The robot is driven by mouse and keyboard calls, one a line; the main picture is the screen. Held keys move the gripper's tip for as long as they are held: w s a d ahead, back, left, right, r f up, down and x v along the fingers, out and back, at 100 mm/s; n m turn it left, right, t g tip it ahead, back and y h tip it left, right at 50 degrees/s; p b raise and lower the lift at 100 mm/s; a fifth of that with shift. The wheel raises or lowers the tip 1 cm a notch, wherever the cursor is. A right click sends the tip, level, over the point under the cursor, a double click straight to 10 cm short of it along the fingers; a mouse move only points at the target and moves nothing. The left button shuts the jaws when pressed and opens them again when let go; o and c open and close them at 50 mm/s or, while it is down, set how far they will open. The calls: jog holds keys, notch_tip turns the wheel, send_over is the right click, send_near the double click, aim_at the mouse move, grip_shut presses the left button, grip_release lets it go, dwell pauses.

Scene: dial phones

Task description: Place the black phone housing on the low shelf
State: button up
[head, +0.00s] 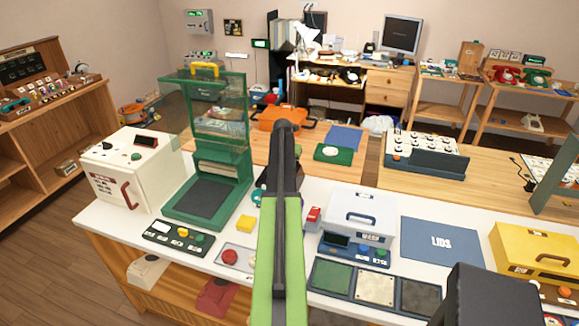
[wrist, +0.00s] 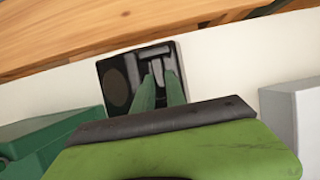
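The black phone housing (wrist: 117,88) stands on the white counter in the wrist view, with a round dial face at left and a grey raised part at right. In the head view, only a dark bit of it (head: 261,181) shows beside my arm. My gripper's two green fingers (wrist: 160,78) reach over the housing, one on each side of the grey part. The gap between them is narrow, and contact is unclear. My arm hides the gripper in the head view. The low wooden shelf (head: 180,288) is under the counter at front left, holding a white housing (head: 147,271) and a red one (head: 215,296).
A green press frame (head: 207,150) and white machine (head: 133,170) stand left of the housing. A white lidded box (head: 357,212) stands to the right. Wooden floor is open at lower left.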

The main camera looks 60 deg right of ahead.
jog(key=o, duration=0.5)
jog(key=shift+c, duration=0.2)
jog(key=shift+r, duration=0.1)
